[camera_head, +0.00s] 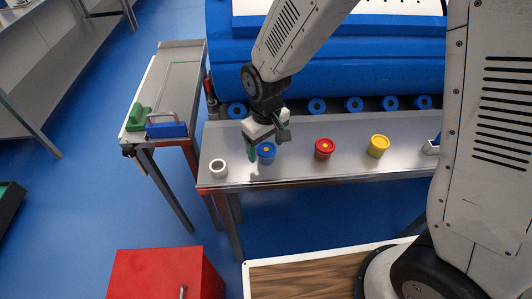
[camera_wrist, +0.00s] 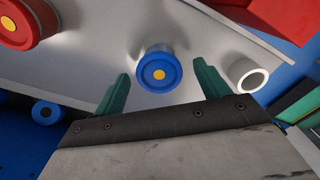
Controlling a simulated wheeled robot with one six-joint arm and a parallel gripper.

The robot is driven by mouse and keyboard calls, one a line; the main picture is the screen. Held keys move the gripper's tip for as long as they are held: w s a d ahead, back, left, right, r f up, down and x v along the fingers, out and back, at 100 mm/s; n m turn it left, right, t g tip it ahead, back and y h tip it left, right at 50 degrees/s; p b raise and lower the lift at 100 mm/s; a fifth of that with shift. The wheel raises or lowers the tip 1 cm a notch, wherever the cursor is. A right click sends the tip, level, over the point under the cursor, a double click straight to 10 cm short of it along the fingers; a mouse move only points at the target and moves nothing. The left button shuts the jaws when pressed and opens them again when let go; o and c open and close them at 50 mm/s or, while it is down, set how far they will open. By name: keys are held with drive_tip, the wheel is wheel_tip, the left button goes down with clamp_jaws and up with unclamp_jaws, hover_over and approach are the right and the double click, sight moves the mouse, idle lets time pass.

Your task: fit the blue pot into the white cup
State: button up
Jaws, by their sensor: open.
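The blue pot (camera_head: 266,152) has a yellow dot on top and stands upright on the metal table. In the wrist view the blue pot (camera_wrist: 160,70) is ahead of and between the two green fingers. The white cup (camera_head: 219,168) is a hollow ring-like cup on the table, left of the pot near the front edge. In the wrist view the white cup (camera_wrist: 248,76) lies to the right, outside the fingers. My gripper (camera_head: 267,145) is open and empty, close above the blue pot. It also shows in the wrist view (camera_wrist: 161,80).
A red pot (camera_head: 324,149) and a yellow pot (camera_head: 379,146) stand right of the blue pot on the metal table (camera_head: 290,174). A blue machine (camera_head: 350,75) stands behind. A side bench (camera_head: 175,75) with green and blue items is left. A red cabinet (camera_head: 155,275) is in front.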

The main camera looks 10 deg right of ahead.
drive_tip(key=c, duration=1.1)
drive_tip(key=shift+r, duration=0.15)
